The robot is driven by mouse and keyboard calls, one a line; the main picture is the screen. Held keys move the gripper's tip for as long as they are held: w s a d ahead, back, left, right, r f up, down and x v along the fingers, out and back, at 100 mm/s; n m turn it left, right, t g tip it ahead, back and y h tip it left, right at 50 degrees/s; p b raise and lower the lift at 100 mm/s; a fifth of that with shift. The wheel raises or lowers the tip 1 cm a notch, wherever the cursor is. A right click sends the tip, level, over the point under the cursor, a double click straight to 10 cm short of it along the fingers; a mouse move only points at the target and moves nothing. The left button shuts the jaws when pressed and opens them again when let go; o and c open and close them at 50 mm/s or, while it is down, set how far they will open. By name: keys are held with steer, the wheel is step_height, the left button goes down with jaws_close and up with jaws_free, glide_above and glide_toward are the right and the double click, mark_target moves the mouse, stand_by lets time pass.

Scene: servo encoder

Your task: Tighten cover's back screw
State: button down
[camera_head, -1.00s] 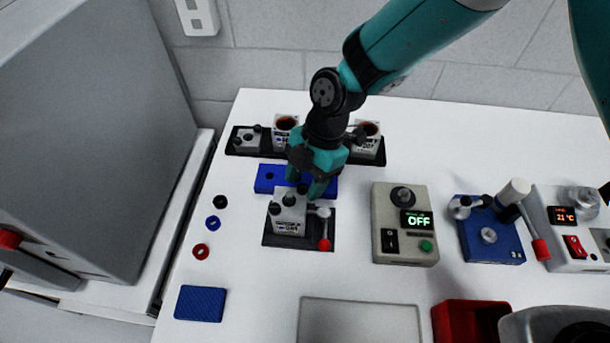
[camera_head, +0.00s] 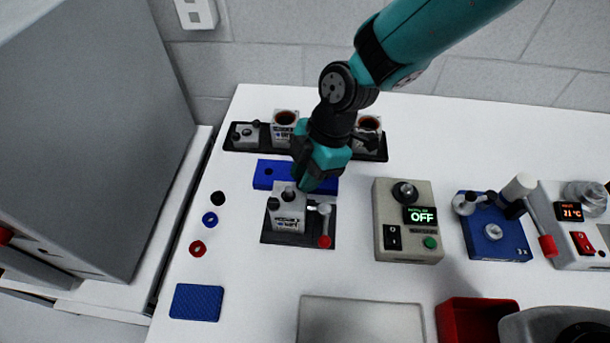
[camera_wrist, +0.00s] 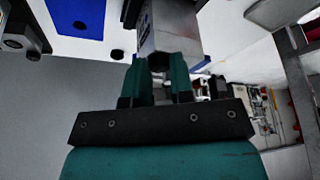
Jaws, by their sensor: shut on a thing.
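The grey-white servo encoder box (camera_head: 288,219) stands upright in a dark fixture (camera_head: 268,238) on the white table. Dark screw heads show on its cover: one front left (camera_head: 273,203) and one in the middle (camera_head: 289,192). My gripper (camera_head: 304,187) is at the back right of the cover top and hides that corner in the head view. In the wrist view my gripper (camera_wrist: 160,68) is shut on a dark screw head (camera_wrist: 158,62) against the grey box (camera_wrist: 170,28). The screw's seating is hidden.
A red-tipped lever (camera_head: 324,240) stands right of the box. A blue block (camera_head: 265,175) and a black rack (camera_head: 240,148) lie behind. The grey control unit reading OFF (camera_head: 408,222) is to the right. Free table lies in front, left of the grey tray (camera_head: 360,322).

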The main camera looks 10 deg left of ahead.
steer(key=shift+m+t+y+b, duration=0.3)
steer(key=shift+m+t+b, duration=0.35)
steer(key=shift+m, duration=0.85)
steer(key=c, duration=1)
jaws_free()
steer(key=shift+o, duration=0.2)
steer(key=b+v, duration=0.3)
steer(key=v, duration=1.4)
steer(key=shift+r, duration=0.2)
steer(key=shift+d, duration=0.1)
